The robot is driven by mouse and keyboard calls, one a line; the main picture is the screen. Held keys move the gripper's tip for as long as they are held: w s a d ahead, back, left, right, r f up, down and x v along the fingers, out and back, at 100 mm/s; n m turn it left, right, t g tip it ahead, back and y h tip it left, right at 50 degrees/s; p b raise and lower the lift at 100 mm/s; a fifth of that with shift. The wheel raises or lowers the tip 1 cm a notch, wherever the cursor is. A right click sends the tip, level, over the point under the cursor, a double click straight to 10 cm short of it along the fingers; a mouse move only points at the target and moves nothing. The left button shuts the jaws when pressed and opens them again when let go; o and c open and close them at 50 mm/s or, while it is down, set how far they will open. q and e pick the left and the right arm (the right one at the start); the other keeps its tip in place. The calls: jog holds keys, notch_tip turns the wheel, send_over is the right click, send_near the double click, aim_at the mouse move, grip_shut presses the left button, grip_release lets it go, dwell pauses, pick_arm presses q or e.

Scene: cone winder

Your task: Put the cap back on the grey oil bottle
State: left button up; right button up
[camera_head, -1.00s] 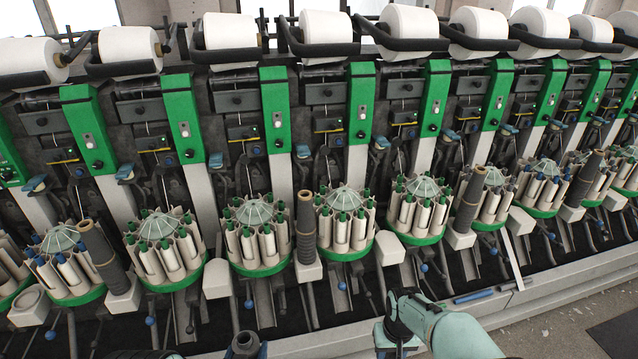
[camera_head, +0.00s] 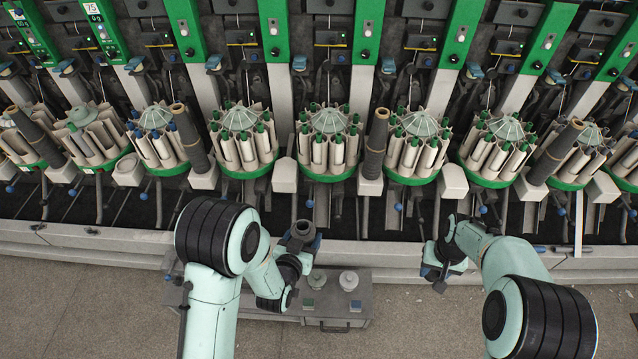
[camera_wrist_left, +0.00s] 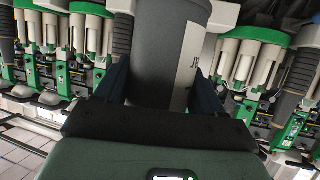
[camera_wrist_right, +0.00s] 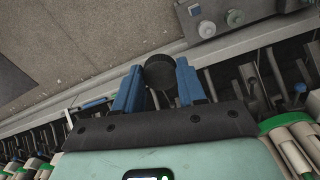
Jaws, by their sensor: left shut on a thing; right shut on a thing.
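The grey oil bottle (camera_wrist_left: 168,55) fills the upper middle of the left wrist view, with dark lettering on its side. My left gripper (camera_head: 300,243) is shut on it; the bottle's dark round top (camera_head: 302,230) shows in the head view. My right gripper (camera_head: 437,264) is to the right of the bottle, a clear gap away. In the right wrist view its blue fingers are shut on a dark round cap (camera_wrist_right: 160,71). The cap is apart from the bottle. The bottle's lower part is hidden in the head view.
The winder's row of green-rimmed bobbin magazines (camera_head: 328,176) stands just beyond both grippers, above a pale ledge (camera_head: 385,255). A low grey box (camera_head: 352,308) with small round items on top stands below the left gripper. The floor (camera_head: 410,330) between my arms is clear.

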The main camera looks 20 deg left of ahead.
pick_arm(q)
jog(key=w+d+m+g+h, duration=0.1)
jog(key=w+d+m+h, duration=0.2)
jog(key=d, duration=0.3)
jog(key=w+d+r+m+g+h, duration=0.1)
jog(key=w+d+m+g+h, duration=0.1)
jog(key=d+m+h, duration=0.2)
jog(key=d+h, duration=0.1)
jog(key=d, duration=0.2)
jog(key=shift+w+d+m+h, duration=0.2)
jog(key=shift+w+m+h, duration=0.1)
jog(key=shift+w+m, duration=0.1)
pick_arm(e)
jog(key=shift+w, duration=0.1)
jog(key=w+a+r+n, duration=0.2)
jog(key=a+r+n, duration=0.3)
jog(key=a+r, duration=0.3)
jog(key=w+a+r+n, duration=0.3)
jog(key=a+r+n, duration=0.2)
jog(key=a, duration=0.8)
notch_tip(320, 180, up, 4)
jog(key=shift+w+f+n, duration=0.15)
jog(key=shift+w+n, duration=0.05)
jog(key=shift+n, duration=0.1)
jog(key=shift+f, duration=2.05)
jog(key=shift+f, duration=0.85)
